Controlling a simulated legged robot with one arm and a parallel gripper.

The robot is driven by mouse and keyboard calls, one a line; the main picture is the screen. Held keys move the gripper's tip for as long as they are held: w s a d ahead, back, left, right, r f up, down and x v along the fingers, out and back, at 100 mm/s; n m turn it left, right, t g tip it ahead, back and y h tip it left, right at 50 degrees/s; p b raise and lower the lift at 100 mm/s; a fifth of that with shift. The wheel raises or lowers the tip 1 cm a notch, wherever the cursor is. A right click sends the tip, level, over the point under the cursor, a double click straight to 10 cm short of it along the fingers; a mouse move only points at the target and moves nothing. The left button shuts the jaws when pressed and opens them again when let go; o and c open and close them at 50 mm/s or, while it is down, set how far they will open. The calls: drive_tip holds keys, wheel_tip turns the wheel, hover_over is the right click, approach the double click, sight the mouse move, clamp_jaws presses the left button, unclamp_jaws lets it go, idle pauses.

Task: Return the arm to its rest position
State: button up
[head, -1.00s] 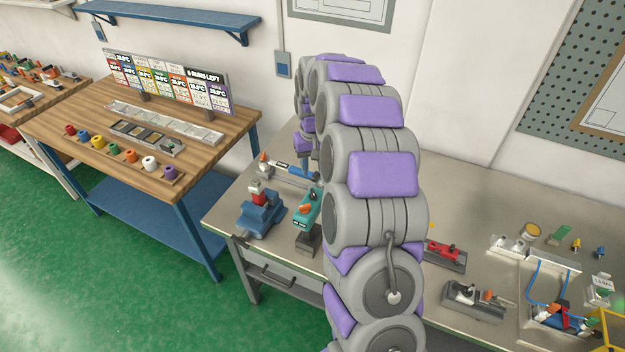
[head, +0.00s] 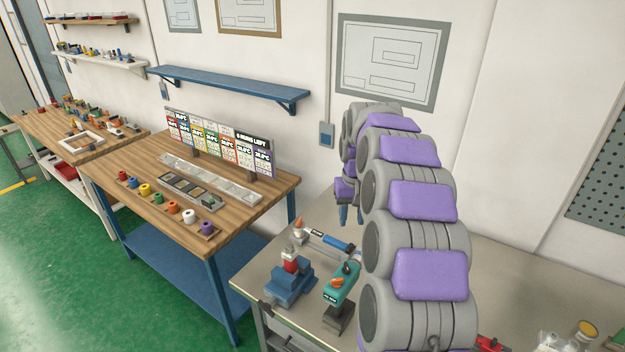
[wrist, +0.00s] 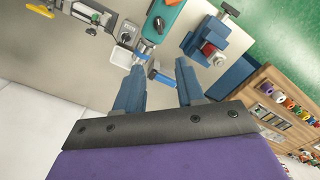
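My arm's grey and purple links stand tall in the right half of the head view, reaching toward the wall over the metal bench (head: 255,278). My gripper (head: 349,214) is small and partly hidden behind my arm there. In the wrist view my gripper (wrist: 158,66) has two blue fingers spread apart. I see nothing held between them; the bench top and a blue-handled tool (wrist: 158,74) show beyond the gap. The gripper is above the bench, apart from the things on it.
A blue vise (head: 291,286) and a teal device (head: 342,286) stand on the bench below my arm. A wooden table (head: 120,178) with coloured spools and a display board (head: 215,145) is to the left. A blue shelf (head: 235,88) hangs on the wall. Green floor is open at lower left.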

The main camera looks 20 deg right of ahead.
drive_tip(key=s+a+f+n+b, duration=0.1)
drive_tip(key=s+a+f+b, duration=0.15)
drive_tip(key=s+a, duration=0.45)
drive_tip(key=s+a+f+g+b, duration=0.1)
drive_tip(key=s+a+f+b, duration=0.2)
drive_tip(key=s, duration=0.7)
drive_tip(key=s+a+f+n+b, duration=0.1)
drive_tip(key=s+a+b, duration=0.35)
drive_tip(key=s, duration=0.45)
drive_tip(key=s+a+f+b, duration=0.1)
drive_tip(key=s+f, duration=0.2)
drive_tip(key=s, duration=0.4)
drive_tip(key=s+a+f+b, duration=0.1)
drive_tip(key=s+f+b, duration=0.1)
drive_tip(key=s+f, duration=0.2)
drive_tip(key=s, duration=0.3)
drive_tip(key=shift+s+a+f+g, duration=0.2)
drive_tip(key=shift+s+a+g, duration=0.05)
drive_tip(key=shift+g, duration=0.15)
